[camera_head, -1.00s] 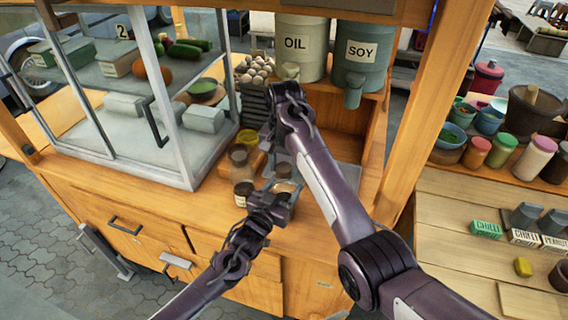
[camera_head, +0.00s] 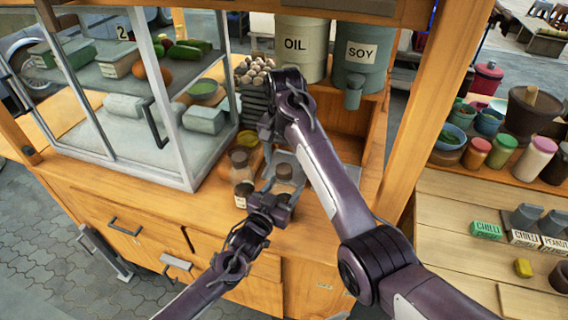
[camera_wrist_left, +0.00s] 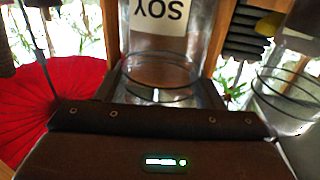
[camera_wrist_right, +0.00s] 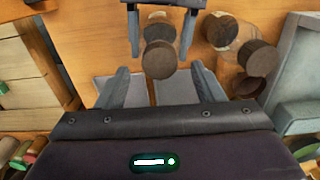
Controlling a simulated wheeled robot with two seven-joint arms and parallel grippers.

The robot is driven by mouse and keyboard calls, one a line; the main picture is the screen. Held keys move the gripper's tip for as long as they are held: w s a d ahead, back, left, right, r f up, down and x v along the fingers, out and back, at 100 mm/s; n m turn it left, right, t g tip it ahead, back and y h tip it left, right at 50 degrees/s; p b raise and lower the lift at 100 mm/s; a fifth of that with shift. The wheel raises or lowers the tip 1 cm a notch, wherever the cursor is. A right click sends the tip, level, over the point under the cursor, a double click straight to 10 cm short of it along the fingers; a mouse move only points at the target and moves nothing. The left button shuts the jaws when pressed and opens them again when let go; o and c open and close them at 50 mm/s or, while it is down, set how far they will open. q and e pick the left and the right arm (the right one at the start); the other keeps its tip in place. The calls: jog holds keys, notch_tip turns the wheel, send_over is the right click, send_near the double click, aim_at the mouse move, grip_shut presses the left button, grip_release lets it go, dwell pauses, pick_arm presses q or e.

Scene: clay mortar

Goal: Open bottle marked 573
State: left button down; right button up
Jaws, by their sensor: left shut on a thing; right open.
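My left gripper (camera_head: 282,186) is shut on a small glass bottle with a dark round cap (camera_head: 284,171), above the counter front. In the left wrist view the clear bottle (camera_wrist_left: 160,82) sits between the fingers. In the right wrist view its dark cap (camera_wrist_right: 159,60) shows, with the left fingers on both sides. My right gripper (camera_head: 268,138) is open and empty, farther back over the counter; its fingers (camera_wrist_right: 162,88) are spread near the held bottle's cap. No number 573 is legible on any bottle.
More dark-capped bottles stand left of the held one, including a labelled one (camera_head: 243,194) and one behind it (camera_head: 240,158). A glass cabinet (camera_head: 165,130) bounds the left. OIL (camera_head: 298,45) and SOY (camera_head: 360,55) containers stand behind. A wooden post (camera_head: 425,110) rises at right.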

pick_arm(q)
jog(key=shift+c, duration=1.8)
grip_release()
jog(key=shift+o, duration=0.4)
jog(key=shift+s, duration=0.1)
